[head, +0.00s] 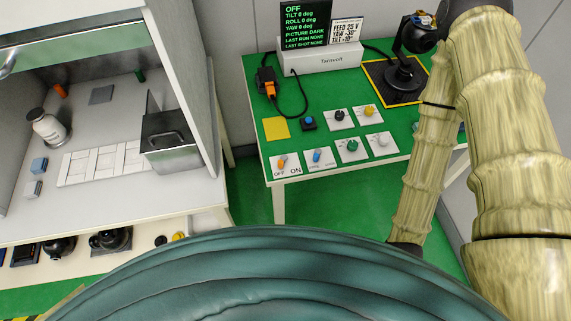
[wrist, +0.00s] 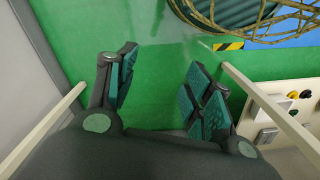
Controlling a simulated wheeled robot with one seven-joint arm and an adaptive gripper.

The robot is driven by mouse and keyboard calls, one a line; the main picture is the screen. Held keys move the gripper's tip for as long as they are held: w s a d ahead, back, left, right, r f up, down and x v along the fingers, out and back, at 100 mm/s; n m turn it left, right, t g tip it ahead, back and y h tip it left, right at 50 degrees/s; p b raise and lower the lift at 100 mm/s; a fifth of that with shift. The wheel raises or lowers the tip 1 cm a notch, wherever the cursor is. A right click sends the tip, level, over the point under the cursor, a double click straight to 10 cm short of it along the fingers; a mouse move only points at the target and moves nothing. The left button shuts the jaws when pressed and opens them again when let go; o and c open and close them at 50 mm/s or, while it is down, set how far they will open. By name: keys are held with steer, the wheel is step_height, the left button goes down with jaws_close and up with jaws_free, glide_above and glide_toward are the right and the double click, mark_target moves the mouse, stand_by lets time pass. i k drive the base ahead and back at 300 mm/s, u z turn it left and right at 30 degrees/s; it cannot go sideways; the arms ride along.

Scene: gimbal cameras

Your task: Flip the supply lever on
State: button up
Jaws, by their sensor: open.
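The supply lever (head: 282,161) is a small orange handle on a white plate marked OFF and ON, at the front left corner of the green-topped table. It stands on the OFF side. The display (head: 305,24) at the back of the table reads OFF, with the picture dark. My gripper (wrist: 165,88) is open and empty in the wrist view, its two fingers apart over the green floor. In the head view my arm comes down at the right, and the gripper itself is hidden. The lever does not show in the wrist view.
Beside the lever are a blue lever (head: 316,156) and several knobs. A camera on a gimbal (head: 405,75) stands at the back right. A black cable (head: 303,100) lies on the table. A grey cabinet (head: 190,70) stands left, with a floor gap between it and the table.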

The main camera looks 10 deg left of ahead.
mark_target(284, 158)
steer(key=k, duration=1.25)
steer(key=u, duration=0.65)
steer(key=i, duration=0.9)
steer(key=z, duration=0.05)
